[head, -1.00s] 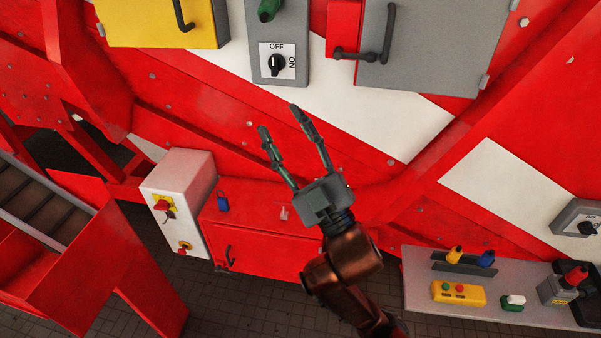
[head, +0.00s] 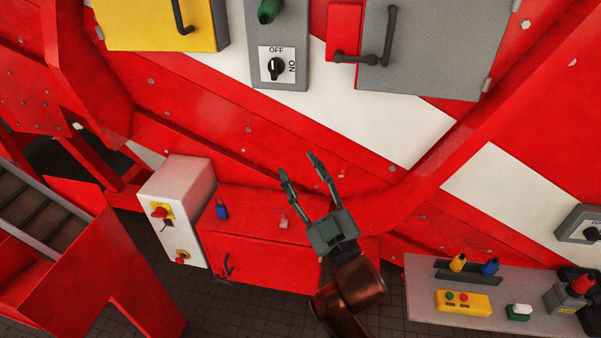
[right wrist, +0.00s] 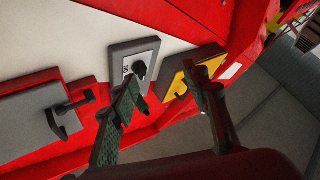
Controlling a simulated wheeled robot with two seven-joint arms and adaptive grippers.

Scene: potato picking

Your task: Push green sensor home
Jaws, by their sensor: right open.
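A green sensor (head: 268,10) sits at the top edge of the head view, on the grey switch box (head: 292,30) above the OFF/ON knob. Its upper end is cut off, and I cannot tell how deep it is seated. My right gripper (head: 297,164) is open and empty, below the switch box and apart from it, fingers pointing up. In the right wrist view the open fingers (right wrist: 162,76) show in front of the switch box (right wrist: 128,50). My left gripper is not in view.
A yellow box (head: 160,25) is left of the switch box, and a grey cabinet (head: 440,50) with a handle is right. Below are a white box (head: 180,205) and a red cabinet (head: 265,255). A shelf (head: 420,300) at lower right holds yellow, blue and green-white parts.

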